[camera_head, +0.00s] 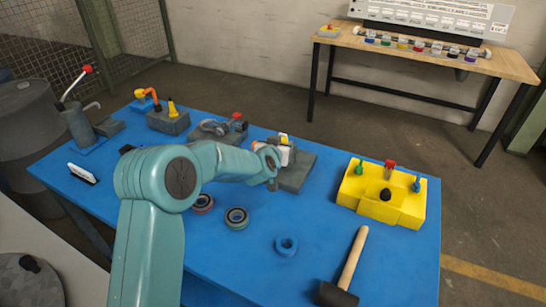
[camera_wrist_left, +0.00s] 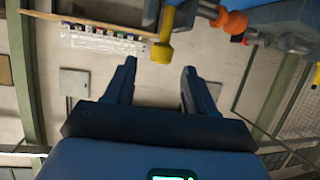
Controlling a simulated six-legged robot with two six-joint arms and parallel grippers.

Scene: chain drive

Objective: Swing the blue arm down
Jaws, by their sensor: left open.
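In the left wrist view a yellow knob (camera_wrist_left: 162,52) joins a short grey-blue bar, an orange ring (camera_wrist_left: 230,22) and a blue piece (camera_wrist_left: 288,16). This looks like the blue arm, cut off by the top edge. My left gripper (camera_wrist_left: 159,67) is open, with the knob in line with the gap just beyond its fingertips; contact does not show. In the head view a small yellow part (camera_head: 284,140) shows just past my left wrist, over a grey base plate (camera_head: 297,172). My wrist hides most of this mechanism and the fingers. My right gripper is out of view.
Around them on the blue table (camera_head: 330,222) are a block with an orange lever (camera_head: 166,119), a red-capped grey-blue mechanism (camera_head: 237,122), a yellow block (camera_head: 382,206), rings (camera_head: 286,245) and a mallet (camera_head: 353,258).

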